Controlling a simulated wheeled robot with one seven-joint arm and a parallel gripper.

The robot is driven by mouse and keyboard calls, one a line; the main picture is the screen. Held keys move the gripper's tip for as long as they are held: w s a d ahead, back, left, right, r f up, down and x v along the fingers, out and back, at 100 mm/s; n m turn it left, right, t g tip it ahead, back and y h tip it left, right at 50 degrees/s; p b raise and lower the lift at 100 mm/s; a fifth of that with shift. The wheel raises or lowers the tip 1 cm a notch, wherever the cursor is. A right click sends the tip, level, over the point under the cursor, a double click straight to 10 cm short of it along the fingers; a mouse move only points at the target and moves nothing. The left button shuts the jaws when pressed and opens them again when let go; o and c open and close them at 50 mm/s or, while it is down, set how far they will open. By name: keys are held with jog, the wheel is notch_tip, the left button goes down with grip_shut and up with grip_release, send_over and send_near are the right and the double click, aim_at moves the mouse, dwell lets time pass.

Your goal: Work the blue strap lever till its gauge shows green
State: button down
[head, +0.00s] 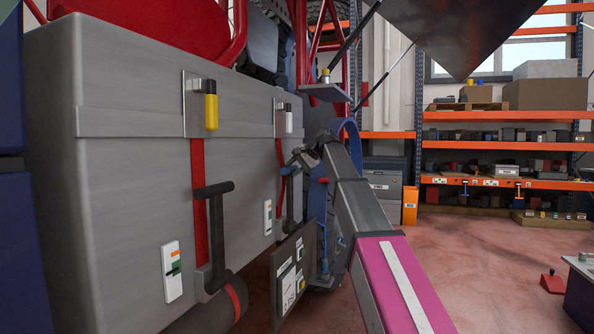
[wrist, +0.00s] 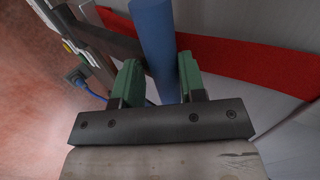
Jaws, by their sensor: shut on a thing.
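In the wrist view, the two green fingertips of my gripper (wrist: 160,80) stand either side of the blue lever handle (wrist: 152,35) and are shut on it. A red strap (wrist: 225,58) runs behind the handle along the grey box. In the head view, my gripper (head: 300,160) is at the far strap on the box front, and the blue handle (head: 289,170) shows only in part beside it. A white gauge (head: 267,217) with small orange and green marks sits just left of that lever; its reading is too small to tell.
A nearer strap has a black lever (head: 214,235), a yellow-gripped latch (head: 210,108) and its own gauge (head: 172,270). A dark panel (head: 290,277) hangs below the far lever. Shelves (head: 505,143) stand at the back right; the reddish floor (head: 480,265) between is mostly clear.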

jog(key=shift+a, duration=0.15)
jog(key=c, duration=0.8)
grip_release()
jog(key=shift+a+f, duration=0.1)
jog(key=shift+c, duration=0.2)
jog(key=v, duration=1.1)
jog(key=shift+f, duration=0.1)
